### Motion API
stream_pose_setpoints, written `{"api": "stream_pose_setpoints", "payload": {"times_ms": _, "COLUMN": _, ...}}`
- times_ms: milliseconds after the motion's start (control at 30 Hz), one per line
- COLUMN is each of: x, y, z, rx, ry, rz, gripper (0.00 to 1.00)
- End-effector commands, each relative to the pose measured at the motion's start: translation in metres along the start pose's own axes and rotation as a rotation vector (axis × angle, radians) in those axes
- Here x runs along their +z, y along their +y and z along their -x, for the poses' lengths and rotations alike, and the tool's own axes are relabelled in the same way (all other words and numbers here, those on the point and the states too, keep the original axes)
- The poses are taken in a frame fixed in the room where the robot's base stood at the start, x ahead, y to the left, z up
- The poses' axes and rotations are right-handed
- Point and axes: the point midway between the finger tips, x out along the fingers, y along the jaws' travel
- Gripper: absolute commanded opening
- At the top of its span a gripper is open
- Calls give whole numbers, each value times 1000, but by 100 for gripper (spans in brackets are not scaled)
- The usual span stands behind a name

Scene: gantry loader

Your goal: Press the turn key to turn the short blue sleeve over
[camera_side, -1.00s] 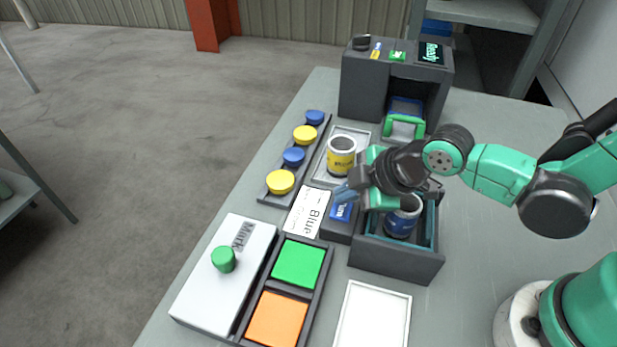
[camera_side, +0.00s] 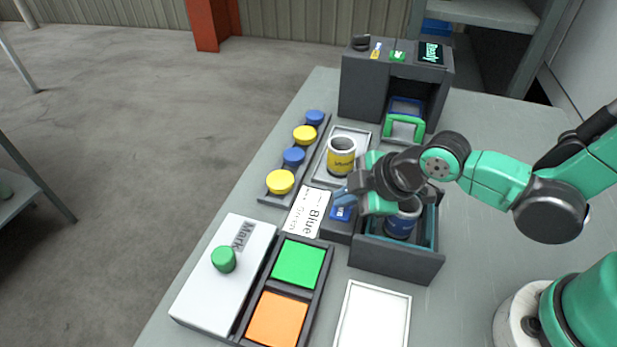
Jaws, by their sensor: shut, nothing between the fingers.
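The short blue sleeve (camera_side: 400,226) stands in a dark open-topped box with a teal lining (camera_side: 431,242), partly hidden by my arm. A blue key with small white lettering (camera_side: 341,213) sits on the dark block (camera_side: 335,231) at the box's left side; I take it for the turn key. My gripper (camera_side: 341,197) is shut and empty, its bluish fingertips at the key's upper edge. I cannot tell whether they touch it.
A yellow-banded sleeve (camera_side: 341,158) stands on a pale tray behind. A card reading Blue (camera_side: 309,212) lies left of the key. Green (camera_side: 299,263) and orange (camera_side: 277,319) pads, a white marking box (camera_side: 222,275) and an empty white tray (camera_side: 373,318) are in front. A dark machine (camera_side: 362,85) reads Ready.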

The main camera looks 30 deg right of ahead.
Motion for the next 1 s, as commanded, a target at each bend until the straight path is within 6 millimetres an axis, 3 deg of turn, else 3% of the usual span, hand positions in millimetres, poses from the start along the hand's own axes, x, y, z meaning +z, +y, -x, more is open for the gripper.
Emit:
{"api": "stream_pose_setpoints", "payload": {"times_ms": 667, "x": -5, "y": 5, "z": 9, "rx": 0, "ry": 0, "rz": 0, "gripper": 0}}
{"api": "stream_pose_setpoints", "payload": {"times_ms": 1000, "x": -19, "y": 19, "z": 34, "rx": 0, "ry": 0, "rz": 0, "gripper": 0}}
